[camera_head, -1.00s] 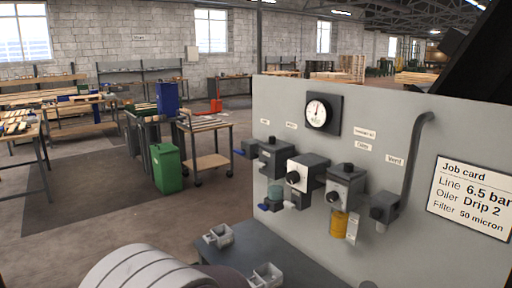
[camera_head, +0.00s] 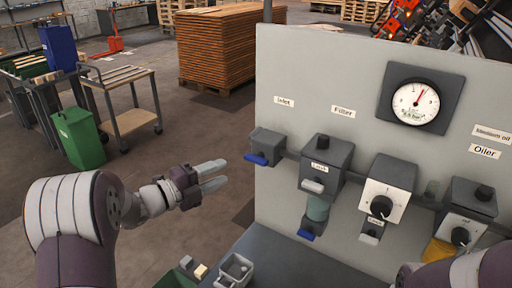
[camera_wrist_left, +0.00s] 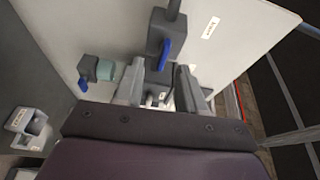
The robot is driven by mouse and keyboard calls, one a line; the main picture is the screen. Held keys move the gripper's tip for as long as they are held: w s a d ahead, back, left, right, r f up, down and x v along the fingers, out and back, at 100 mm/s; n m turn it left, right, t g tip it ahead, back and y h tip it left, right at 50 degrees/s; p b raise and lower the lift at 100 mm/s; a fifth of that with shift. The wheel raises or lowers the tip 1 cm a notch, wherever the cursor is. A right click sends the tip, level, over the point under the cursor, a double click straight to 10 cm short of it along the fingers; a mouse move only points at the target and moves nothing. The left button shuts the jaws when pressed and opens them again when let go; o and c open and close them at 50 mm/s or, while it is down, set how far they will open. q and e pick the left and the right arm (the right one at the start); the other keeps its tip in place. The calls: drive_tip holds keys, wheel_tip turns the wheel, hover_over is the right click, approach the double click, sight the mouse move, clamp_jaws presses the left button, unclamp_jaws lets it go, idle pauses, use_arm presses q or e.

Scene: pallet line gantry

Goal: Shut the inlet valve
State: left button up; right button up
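The inlet valve (camera_head: 267,143) is a dark grey block at the left end of the pipe on the panel, below the "Inlet" label (camera_head: 284,101). Its blue lever (camera_head: 257,159) sticks out at the lower front, lying roughly along the pipe. My left gripper (camera_head: 226,173) is left of the lever and apart from it, fingers spread and empty. In the left wrist view the valve's blue lever (camera_wrist_left: 165,48) shows just beyond the open fingers (camera_wrist_left: 160,88). Part of my right arm shows at the lower right; its gripper is out of view.
Right of the valve are the filter (camera_head: 326,163) with a second blue lever (camera_head: 306,235), a regulator (camera_head: 384,190) with a black knob, a gauge (camera_head: 416,102) and the oiler (camera_head: 470,198). Small trays (camera_head: 234,270) stand on the bench below.

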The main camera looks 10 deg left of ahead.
sight(252, 162)
use_arm(q)
drive_tip(key=shift+m+g+h, duration=0.3)
drive_tip(key=shift+m+h, duration=0.3)
drive_tip(key=shift+m, duration=0.1)
drive_tip(key=p+x, duration=0.1)
drive_tip(key=x, duration=0.3)
drive_tip(key=p+x, duration=0.2)
drive_tip(key=x, duration=0.2)
drive_tip(key=p+x, duration=0.1)
drive_tip(key=x, duration=0.3)
drive_tip(key=shift+s+d+r+p, duration=0.3)
drive_tip(key=shift+d+r, duration=0.05)
drive_tip(key=shift+d, duration=0.4)
drive_tip(key=shift+a, duration=0.1)
clamp_jaws()
